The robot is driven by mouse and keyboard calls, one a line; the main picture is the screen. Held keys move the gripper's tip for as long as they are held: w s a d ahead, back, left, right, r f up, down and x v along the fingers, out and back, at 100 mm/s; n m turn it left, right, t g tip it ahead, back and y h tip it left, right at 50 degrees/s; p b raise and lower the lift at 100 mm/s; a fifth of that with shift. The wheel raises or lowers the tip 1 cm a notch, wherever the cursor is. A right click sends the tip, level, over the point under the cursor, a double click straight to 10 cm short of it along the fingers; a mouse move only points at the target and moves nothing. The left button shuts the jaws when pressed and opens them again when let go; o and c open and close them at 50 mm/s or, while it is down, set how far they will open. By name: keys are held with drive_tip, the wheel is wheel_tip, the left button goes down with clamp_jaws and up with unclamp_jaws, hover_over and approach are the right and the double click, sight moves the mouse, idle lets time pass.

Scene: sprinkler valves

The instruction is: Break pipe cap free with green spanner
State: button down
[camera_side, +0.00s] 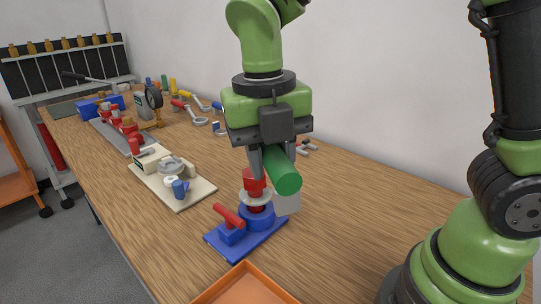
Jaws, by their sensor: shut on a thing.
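My gripper (273,155) is shut on a thick green cylinder (283,173), which looks like the green spanner's handle. The green cylinder tilts toward the camera, and its far end is hidden by the gripper. A red cap-like piece (254,183) stands just below and left of the gripper, on a pale ring (256,199) over a blue fixture (257,218). One finger comes down close to the red piece; I cannot tell whether they touch. The spanner's jaw is not clearly visible.
A blue base plate (248,239) carries a red-handled part (229,215). A pale grey block (288,203) is right of the fixture. An orange tray (246,287) lies in front. A cream board (172,185) with parts lies left.

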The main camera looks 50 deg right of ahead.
wheel_tip(320, 180, down, 7)
drive_tip(key=shift+s+d, duration=0.15)
drive_tip(key=shift+s, duration=0.05)
idle(0.5)
idle(0.9)
drive_tip(key=s+d+f+n, duration=0.2)
drive_tip(key=d+f+n, duration=0.1)
drive_tip(key=d, duration=0.3)
drive_tip(key=shift+f+n, duration=0.25)
drive_tip(key=shift+n, duration=0.65)
idle(0.4)
drive_tip(key=shift+a+m, duration=0.3)
drive_tip(key=shift+a, duration=0.05)
idle(0.3)
